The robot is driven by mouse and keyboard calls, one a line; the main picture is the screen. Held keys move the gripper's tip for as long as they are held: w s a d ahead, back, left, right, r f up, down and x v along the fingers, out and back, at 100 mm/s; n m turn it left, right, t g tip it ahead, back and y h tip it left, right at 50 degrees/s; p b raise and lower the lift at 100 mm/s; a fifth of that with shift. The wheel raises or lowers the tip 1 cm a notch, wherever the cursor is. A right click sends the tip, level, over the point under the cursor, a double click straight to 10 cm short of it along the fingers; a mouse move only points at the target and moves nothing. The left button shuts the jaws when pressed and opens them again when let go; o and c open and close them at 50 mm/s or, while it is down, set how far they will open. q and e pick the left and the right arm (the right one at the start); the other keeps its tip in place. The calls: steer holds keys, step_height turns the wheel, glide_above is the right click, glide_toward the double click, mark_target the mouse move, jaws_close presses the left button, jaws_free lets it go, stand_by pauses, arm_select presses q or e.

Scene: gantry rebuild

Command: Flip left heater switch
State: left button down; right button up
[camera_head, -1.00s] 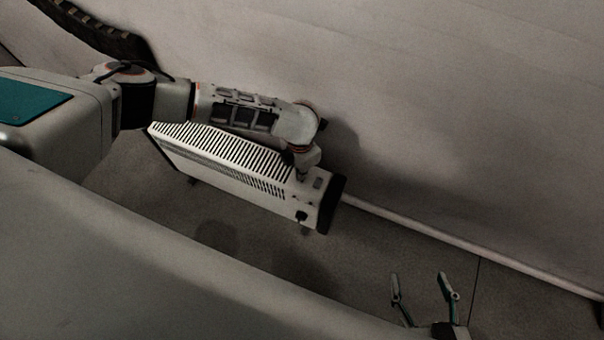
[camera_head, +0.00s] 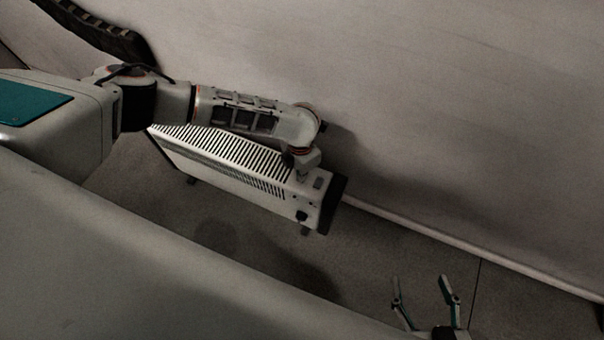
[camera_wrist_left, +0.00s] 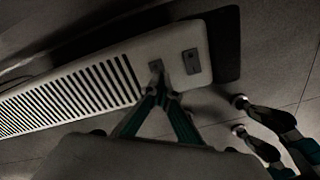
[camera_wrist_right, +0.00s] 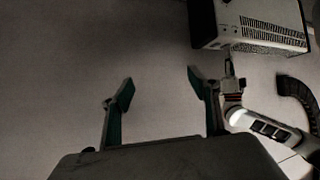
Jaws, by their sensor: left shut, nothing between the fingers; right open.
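A white slatted heater (camera_head: 230,168) stands on the floor along the wall. In the left wrist view its top end (camera_wrist_left: 125,52) carries two grey switches. The right switch (camera_wrist_left: 191,57) is in plain sight. The left switch (camera_wrist_left: 155,65) is partly covered by my fingertips. My left gripper (camera_wrist_left: 161,78) is shut and empty, pointing down at the left switch. I cannot tell whether it touches, or which way that switch is set. In the head view one switch (camera_head: 319,183) shows beside the gripper (camera_head: 302,174). My right gripper (camera_wrist_right: 160,84) is open and empty, away from the heater.
The heater's dark end panel (camera_head: 332,205) lies just beyond the switches. The wall (camera_head: 450,120) rises close behind the heater, with a pale skirting strip (camera_head: 440,232) at its foot. Open floor (camera_head: 400,255) lies between the heater and my right gripper.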

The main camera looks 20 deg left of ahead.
arm_select(q)
steer(key=shift+s+f, duration=0.35)
steer(key=shift+f, duration=0.2)
arm_select(e)
steer(key=s+f, duration=0.2)
steer(key=shift+a+f+g, duration=0.15)
steer(key=shift+f+g, duration=0.15)
arm_select(q)
steer(key=shift+w+r+p, duration=0.2)
steer(key=shift+r+p, duration=0.5)
steer(key=shift+r, duration=0.85)
steer(key=shift+w+r+p, duration=0.1)
steer(key=shift+r+p, duration=1)
steer(key=shift+r, duration=1.25)
arm_select(e)
steer(key=w+r+t, duration=0.1)
steer(key=w+r, duration=0.3)
steer(key=r, duration=0.3)
steer(key=shift+w+r+t, duration=0.2)
steer(key=shift+t, duration=0.1)
